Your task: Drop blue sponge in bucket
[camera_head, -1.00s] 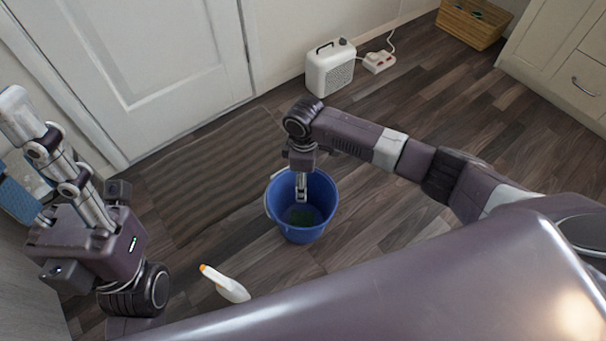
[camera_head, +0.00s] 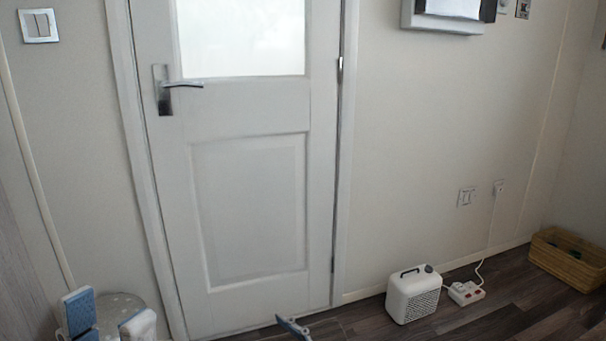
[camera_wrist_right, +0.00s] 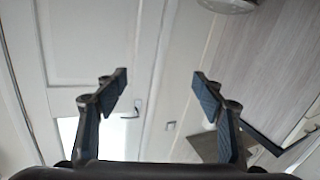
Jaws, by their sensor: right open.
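No bucket shows in the current views, and I cannot make out a separate blue sponge. My left gripper (camera_head: 109,318) is at the bottom left of the head view. Its two blue-padded fingers stand apart, with no object seen held between them; their lower parts are cut off. My right gripper shows only as a dark blue-padded finger tip (camera_head: 293,328) at the bottom edge of the head view. In the right wrist view the right gripper (camera_wrist_right: 160,88) is wide open and empty.
A white door (camera_head: 250,200) fills the middle. A white heater-like box (camera_head: 413,294) and a power strip (camera_head: 466,292) stand on the floor by the wall. A wicker basket (camera_head: 568,258) is at the right. A grey round-topped thing (camera_head: 118,303) is behind my left gripper.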

